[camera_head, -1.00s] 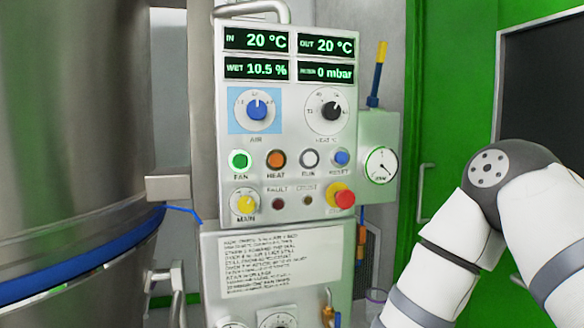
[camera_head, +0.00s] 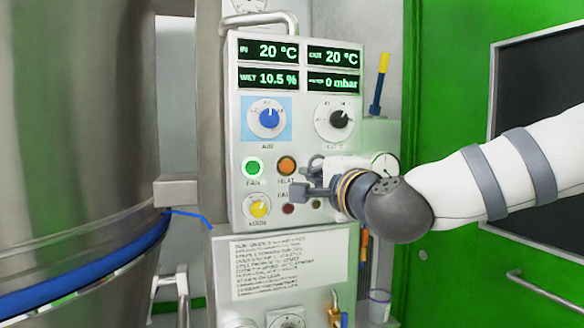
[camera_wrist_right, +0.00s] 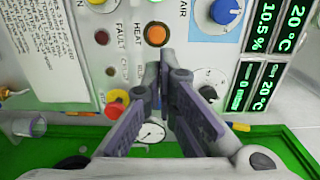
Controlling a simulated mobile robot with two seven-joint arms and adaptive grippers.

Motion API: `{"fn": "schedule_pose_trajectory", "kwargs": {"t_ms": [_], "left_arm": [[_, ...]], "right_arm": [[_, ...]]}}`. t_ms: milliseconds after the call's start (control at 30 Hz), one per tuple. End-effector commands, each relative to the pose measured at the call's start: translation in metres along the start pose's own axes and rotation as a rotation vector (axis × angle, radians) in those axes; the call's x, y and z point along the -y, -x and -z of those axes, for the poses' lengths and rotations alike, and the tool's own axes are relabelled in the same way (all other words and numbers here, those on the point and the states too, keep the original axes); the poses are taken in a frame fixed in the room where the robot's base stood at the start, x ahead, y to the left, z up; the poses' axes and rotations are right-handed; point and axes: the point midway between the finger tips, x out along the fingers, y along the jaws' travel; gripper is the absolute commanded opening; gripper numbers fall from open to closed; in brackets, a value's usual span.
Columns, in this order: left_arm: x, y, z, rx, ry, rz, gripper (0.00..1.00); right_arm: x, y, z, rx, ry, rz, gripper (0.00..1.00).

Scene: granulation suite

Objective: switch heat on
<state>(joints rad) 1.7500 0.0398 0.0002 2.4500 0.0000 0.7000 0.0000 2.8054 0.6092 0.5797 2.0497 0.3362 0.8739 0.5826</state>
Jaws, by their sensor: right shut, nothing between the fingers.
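The HEAT button is an orange round button (camera_head: 287,166) on the white control panel (camera_head: 240,120), right of the green FAN button (camera_head: 253,168). In the right wrist view the HEAT button (camera_wrist_right: 156,34) shows just beyond my fingertips. My right gripper (camera_head: 297,190) is shut and empty in front of the panel, just below the HEAT button in the head view. It also shows in the right wrist view (camera_wrist_right: 162,64), its tips pointing at the panel near the button. I cannot tell whether they touch anything. My right gripper and wrist hide the RUN, RESET and emergency buttons in the head view.
The panel carries a blue AIR dial (camera_head: 268,119), a black HEAT dial (camera_head: 340,120) and a yellow MAIN knob (camera_head: 258,208). The red emergency button (camera_wrist_right: 117,101) is close to my fingers. A steel vessel (camera_head: 90,110) stands left. A pressure gauge (camera_head: 384,164) is right.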

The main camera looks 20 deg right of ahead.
Motion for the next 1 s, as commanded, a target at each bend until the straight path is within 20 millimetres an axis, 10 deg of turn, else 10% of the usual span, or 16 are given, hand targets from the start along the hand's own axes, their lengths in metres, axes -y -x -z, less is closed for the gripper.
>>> {"fn": "schedule_pose_trajectory", "kwargs": {"t_ms": [600, 1000], "left_arm": [[0.001, -0.011, -0.010, 0.042, 0.000, 0.002, 0.40], [0.001, -0.014, -0.012, 0.050, 0.000, 0.002, 0.40]], "right_arm": [[-0.007, -0.121, -0.001, 0.000, 0.002, -0.007, 0.00], [0.000, -0.136, -0.001, 0.001, 0.002, 0.000, 0.00]]}}
